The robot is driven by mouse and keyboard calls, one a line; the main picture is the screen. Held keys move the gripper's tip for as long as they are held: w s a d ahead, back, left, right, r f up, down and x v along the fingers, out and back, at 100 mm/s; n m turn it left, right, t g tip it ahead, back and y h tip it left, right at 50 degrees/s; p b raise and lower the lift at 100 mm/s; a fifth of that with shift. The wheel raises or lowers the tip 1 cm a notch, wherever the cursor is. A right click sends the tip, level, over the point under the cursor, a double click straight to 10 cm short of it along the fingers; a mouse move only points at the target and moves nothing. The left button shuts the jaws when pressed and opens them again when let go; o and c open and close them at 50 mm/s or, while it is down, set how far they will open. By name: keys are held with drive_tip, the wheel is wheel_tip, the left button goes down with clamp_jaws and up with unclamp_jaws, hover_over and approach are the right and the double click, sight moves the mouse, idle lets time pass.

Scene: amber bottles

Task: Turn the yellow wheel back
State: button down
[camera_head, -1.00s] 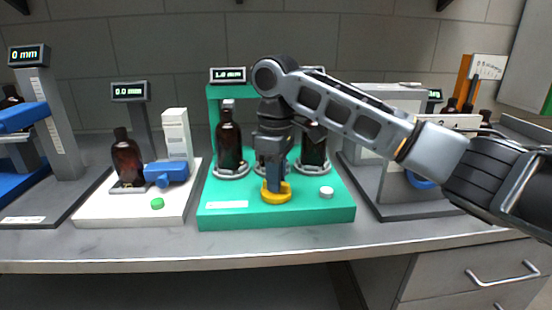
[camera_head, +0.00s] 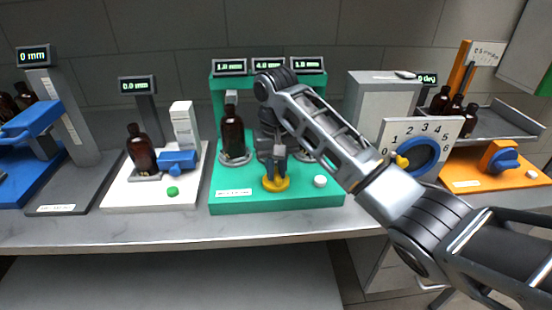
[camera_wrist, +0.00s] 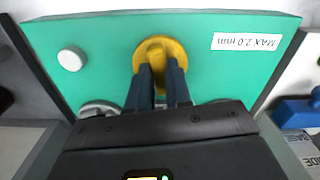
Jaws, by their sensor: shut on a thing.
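The yellow wheel (camera_head: 276,187) lies flat on the front of the green stand (camera_head: 235,200), near its middle. It also shows in the wrist view as a yellow disc (camera_wrist: 158,45) with a raised bar. My gripper (camera_head: 278,172) points down over the wheel. In the wrist view my gripper's two dark fingers (camera_wrist: 161,72) are shut on the wheel's bar, one on each side. Three small displays top the stand; the left display (camera_head: 230,67) and the right display (camera_head: 306,64) appear to read 1.0 mm, the middle display (camera_head: 268,65) about 4.0 mm.
An amber bottle (camera_head: 233,134) stands on the green stand; my arm hides much behind it. A white button (camera_head: 320,181) is right of the wheel. A white base (camera_head: 125,188) with a bottle stands left, a blue dial (camera_head: 423,157) right. The counter front (camera_head: 150,233) is clear.

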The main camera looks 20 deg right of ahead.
drive_tip(key=m, duration=0.5)
drive_tip(key=shift+f+m, duration=0.1)
drive_tip(key=shift+m, duration=0.2)
drive_tip(key=m, duration=0.9)
drive_tip(key=shift+m, duration=2.6)
drive_tip(key=c, duration=1)
unclamp_jaws()
drive_tip(key=shift+c, duration=0.2)
